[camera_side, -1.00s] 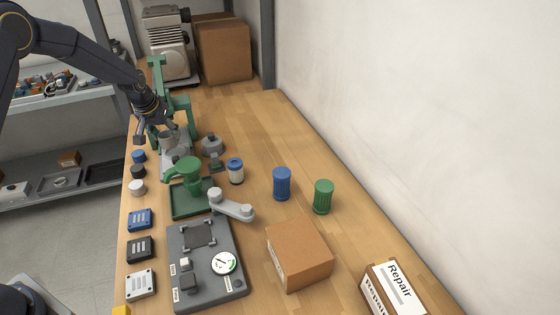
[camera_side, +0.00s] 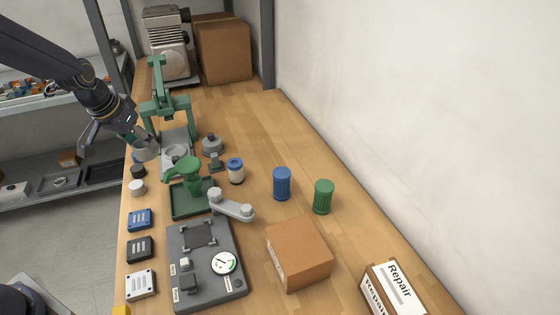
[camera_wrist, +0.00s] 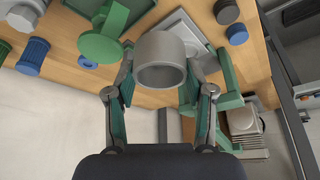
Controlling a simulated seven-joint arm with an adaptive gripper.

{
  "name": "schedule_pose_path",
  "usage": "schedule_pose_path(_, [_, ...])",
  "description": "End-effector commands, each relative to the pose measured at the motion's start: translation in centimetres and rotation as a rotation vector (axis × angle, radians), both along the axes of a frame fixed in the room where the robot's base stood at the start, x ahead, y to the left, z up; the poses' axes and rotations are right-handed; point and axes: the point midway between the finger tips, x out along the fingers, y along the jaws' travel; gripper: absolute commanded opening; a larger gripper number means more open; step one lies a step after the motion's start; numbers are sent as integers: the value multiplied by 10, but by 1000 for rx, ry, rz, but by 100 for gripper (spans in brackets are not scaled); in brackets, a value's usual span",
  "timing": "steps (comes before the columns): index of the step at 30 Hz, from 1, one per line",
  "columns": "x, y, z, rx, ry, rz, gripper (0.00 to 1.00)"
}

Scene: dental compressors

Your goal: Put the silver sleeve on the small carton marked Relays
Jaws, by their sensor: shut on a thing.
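The silver sleeve (camera_side: 147,150) is a short, wide grey ring. My gripper (camera_side: 138,143) is shut on it and holds it in the air near the bench's left edge, in front of the green press. In the wrist view the sleeve (camera_wrist: 161,78) sits between the two fingers of my gripper (camera_wrist: 160,68), its round open end facing the camera. A small brown carton (camera_side: 302,250) stands on the bench at the lower middle; its side label is too small to read. Another carton (camera_side: 392,290), at the lower right, is marked Repair.
The green press (camera_side: 165,95) stands behind the sleeve. Bare wood (camera_side: 260,130) lies toward the wall.

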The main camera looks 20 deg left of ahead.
Motion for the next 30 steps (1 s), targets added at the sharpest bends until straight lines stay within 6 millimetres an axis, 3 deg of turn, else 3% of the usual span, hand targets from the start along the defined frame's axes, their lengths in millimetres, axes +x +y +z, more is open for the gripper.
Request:
schedule_pose_path(8, [-16, -117, 16, 0, -3, -464, 17])
schedule_pose_path(15, [-71, -239, 42, 1, -3, -949, 17])
schedule_pose_path(18, [-98, -277, 51, 2, -3, -1096, 17])
schedule_pose_path(24, [-135, -319, 63, 1, -1, -1239, 17])
schedule_pose_path(27, [-140, -329, 64, 0, 0, -1269, 17])
schedule_pose_path(30, [-130, -338, 59, -3, 5, -1277, 17])
